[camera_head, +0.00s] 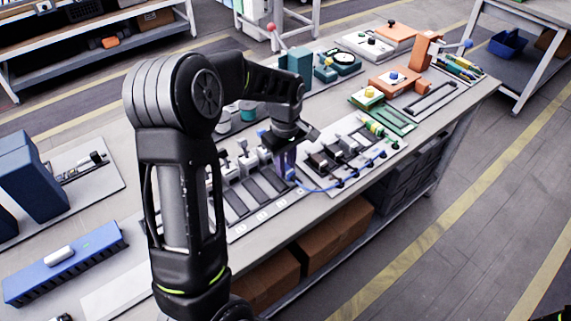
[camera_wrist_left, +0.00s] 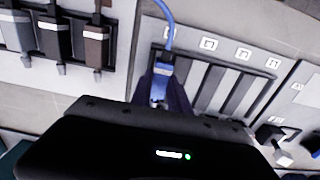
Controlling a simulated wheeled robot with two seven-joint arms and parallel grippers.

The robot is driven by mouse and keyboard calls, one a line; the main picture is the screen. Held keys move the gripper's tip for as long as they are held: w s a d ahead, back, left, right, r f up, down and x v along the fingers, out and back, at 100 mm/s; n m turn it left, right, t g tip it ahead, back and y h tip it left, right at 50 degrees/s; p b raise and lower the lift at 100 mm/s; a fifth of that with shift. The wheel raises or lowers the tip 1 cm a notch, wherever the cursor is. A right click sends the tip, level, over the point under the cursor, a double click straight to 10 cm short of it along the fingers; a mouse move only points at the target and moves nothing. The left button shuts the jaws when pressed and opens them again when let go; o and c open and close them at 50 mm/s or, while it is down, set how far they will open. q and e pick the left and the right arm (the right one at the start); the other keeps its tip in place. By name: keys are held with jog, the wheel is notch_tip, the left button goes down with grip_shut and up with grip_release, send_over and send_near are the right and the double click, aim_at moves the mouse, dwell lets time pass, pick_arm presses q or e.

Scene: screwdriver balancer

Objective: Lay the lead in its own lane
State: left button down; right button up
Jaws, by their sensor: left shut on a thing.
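My left gripper (camera_head: 287,170) is shut on the blue plug (camera_wrist_left: 165,68) at the end of the blue lead (camera_head: 318,189). In the left wrist view, the fingertips (camera_wrist_left: 165,90) are around the plug, and the lead runs up from it. In the head view the lead trails right along the front of the neighbouring plug board. The lane board (camera_head: 226,221) has several dark lanes with white labels. The gripper is over the board's right end; the wrist view shows the plug by the end lane. I cannot tell whether the plug touches the board. My right gripper is not in view.
Grey, black and brown plugs (camera_wrist_left: 94,45) sit on the neighbouring board. Green and orange fixtures (camera_head: 400,78) stand farther right. A blue box-like unit (camera_head: 65,262) lies at the left. The table's front edge is close to the lane board.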

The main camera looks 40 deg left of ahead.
pick_arm(q)
jog(key=shift+f+b, duration=0.35)
jog(key=shift+f, duration=0.25)
dwell(0.3)
jog(key=c, duration=1.2)
grip_release()
jog(key=shift+o, duration=0.2)
jog(key=shift+r, duration=3.95)
